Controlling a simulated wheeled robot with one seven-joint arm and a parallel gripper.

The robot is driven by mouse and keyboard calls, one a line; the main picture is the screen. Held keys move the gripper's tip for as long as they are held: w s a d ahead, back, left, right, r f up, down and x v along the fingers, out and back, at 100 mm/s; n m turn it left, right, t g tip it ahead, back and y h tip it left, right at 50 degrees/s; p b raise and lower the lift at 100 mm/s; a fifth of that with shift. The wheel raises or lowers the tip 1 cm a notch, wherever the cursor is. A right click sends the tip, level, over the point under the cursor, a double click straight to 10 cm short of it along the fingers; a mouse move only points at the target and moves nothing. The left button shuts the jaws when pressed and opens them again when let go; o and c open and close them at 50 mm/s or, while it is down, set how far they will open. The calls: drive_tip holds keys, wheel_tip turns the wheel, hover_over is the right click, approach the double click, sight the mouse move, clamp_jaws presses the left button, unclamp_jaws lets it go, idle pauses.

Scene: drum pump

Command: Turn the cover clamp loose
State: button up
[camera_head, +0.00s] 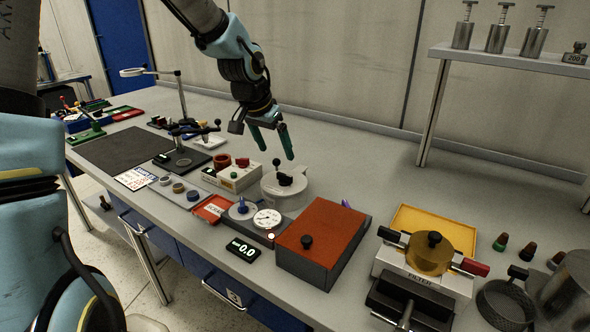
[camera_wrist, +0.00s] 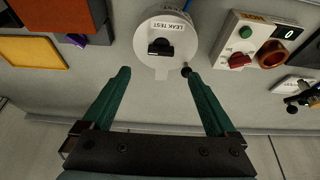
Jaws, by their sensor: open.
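A round pale leak test pot (camera_head: 272,194) stands on the bench; in the wrist view it shows from above with a "LEAK TEST" label (camera_wrist: 168,26). A black clamp-like handle (camera_head: 285,179) sits on its lid, also seen in the wrist view (camera_wrist: 160,47). A small black ball knob (camera_wrist: 186,72) shows at the pot's edge, near one fingertip in the picture. I cannot tell which black part is the cover clamp. My gripper (camera_head: 276,154) is open and empty above the pot; its green fingers (camera_wrist: 156,73) are apart, with the pot beyond their tips.
A control box (camera_head: 238,178) with a red knob stands left of the pot. A gauge (camera_head: 267,219) and an orange-topped box (camera_head: 322,240) stand in front and to the right. A filter unit (camera_head: 428,264) is farther right. Bench behind the pot is clear.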

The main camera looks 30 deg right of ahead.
sight(284, 174)
drive_tip(key=p+x, duration=0.1)
drive_tip(key=x, duration=0.8)
drive_tip(key=shift+w+f, duration=0.1)
drive_tip(key=shift+f, duration=0.3)
drive_tip(key=c, duration=1.4)
drive_tip(key=shift+o, duration=0.2)
